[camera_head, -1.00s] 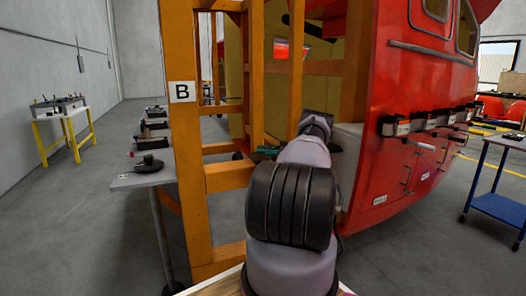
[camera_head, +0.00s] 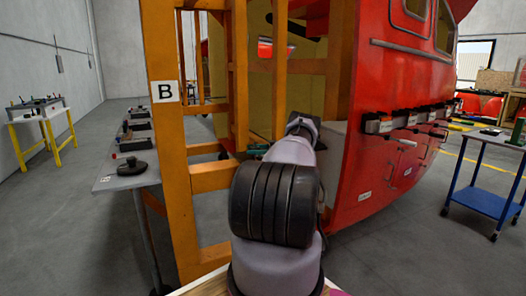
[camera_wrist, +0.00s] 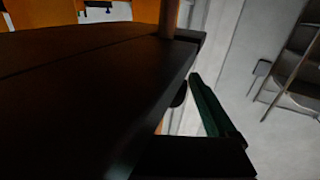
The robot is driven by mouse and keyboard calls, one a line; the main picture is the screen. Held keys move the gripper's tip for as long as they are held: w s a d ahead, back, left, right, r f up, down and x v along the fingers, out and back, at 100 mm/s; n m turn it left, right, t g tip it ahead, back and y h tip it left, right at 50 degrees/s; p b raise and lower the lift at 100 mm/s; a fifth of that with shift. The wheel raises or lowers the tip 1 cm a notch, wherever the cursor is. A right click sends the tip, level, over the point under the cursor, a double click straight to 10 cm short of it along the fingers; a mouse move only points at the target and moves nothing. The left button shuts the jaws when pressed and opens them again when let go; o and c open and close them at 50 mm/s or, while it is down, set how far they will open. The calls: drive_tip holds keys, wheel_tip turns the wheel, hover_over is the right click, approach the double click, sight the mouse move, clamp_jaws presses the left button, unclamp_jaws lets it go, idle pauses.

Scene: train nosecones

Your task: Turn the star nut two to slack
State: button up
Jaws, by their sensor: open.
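I cannot make out for sure which part is star nut two. A dark round knob (camera_head: 132,166) with a raised centre sits on the near end of a grey shelf at left, and may be a star nut. My gripper (camera_head: 258,149) is at the far end of my arm, beside the orange frame and well right of the knob, apart from it. It is small and partly hidden by my arm. In the wrist view one green-faced finger shows, with a large dark surface filling the left. Nothing is seen held between the fingers.
The orange frame (camera_head: 166,190) marked B stands between the grey shelf (camera_head: 115,180) and my arm. The red nosecone (camera_head: 375,170) with a row of boxes is at right. A blue trolley (camera_head: 482,200) stands far right.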

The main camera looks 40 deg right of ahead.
drive_tip(key=v, duration=0.8)
drive_tip(key=shift+s+d+f, duration=0.1)
drive_tip(key=shift+s+d, duration=0.05)
